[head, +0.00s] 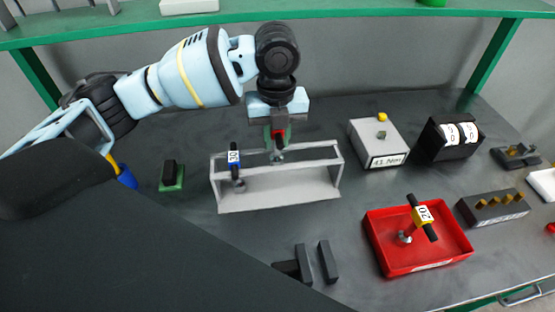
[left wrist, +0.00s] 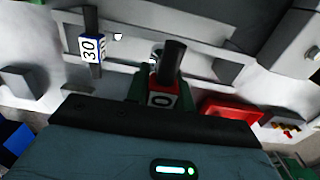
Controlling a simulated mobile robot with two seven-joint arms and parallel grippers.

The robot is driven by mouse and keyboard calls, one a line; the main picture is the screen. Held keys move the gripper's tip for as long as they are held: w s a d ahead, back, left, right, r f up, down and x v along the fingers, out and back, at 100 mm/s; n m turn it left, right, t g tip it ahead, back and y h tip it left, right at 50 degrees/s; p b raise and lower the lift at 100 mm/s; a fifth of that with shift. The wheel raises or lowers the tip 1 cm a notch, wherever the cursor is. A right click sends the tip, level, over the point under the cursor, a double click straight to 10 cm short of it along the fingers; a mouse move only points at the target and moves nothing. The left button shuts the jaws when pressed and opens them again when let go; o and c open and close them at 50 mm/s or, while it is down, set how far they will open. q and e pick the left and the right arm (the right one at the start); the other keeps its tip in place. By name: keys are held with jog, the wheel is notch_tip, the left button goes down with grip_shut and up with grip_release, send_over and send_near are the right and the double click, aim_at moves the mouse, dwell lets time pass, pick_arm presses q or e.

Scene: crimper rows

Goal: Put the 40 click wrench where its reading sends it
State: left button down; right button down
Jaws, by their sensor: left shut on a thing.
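My left gripper (head: 279,132) is shut on a click wrench with a red band (head: 279,135) at the grey rack (head: 280,192). In the left wrist view this red-banded wrench (left wrist: 172,65) has a black end and a label on which only a 0 reads clearly. Its metal head is at the rack's back bar; I cannot tell if it still touches. A blue-banded wrench marked 30 (head: 234,160) stands in the rack's left part. A grey tester box (head: 378,143) bears a label reading 41 Nm. My right gripper is not in view.
A black counter box (head: 449,140) shows 0 and 0. A dark block with brass pegs (head: 492,208) stands right. A green-based block (head: 172,177) is left, dark blocks (head: 327,261) in front. A green shelf (head: 330,16) hangs above.

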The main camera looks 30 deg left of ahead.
aim_at(277, 160)
pick_arm(q)
jog(key=shift+f, duration=3.7)
jog(key=shift+f, duration=0.1)
jog(key=c, duration=1.2)
grip_release()
jog(key=shift+f, duration=0.1)
notch_tip(277, 160, up, 12)
jog(key=shift+r, duration=0.2)
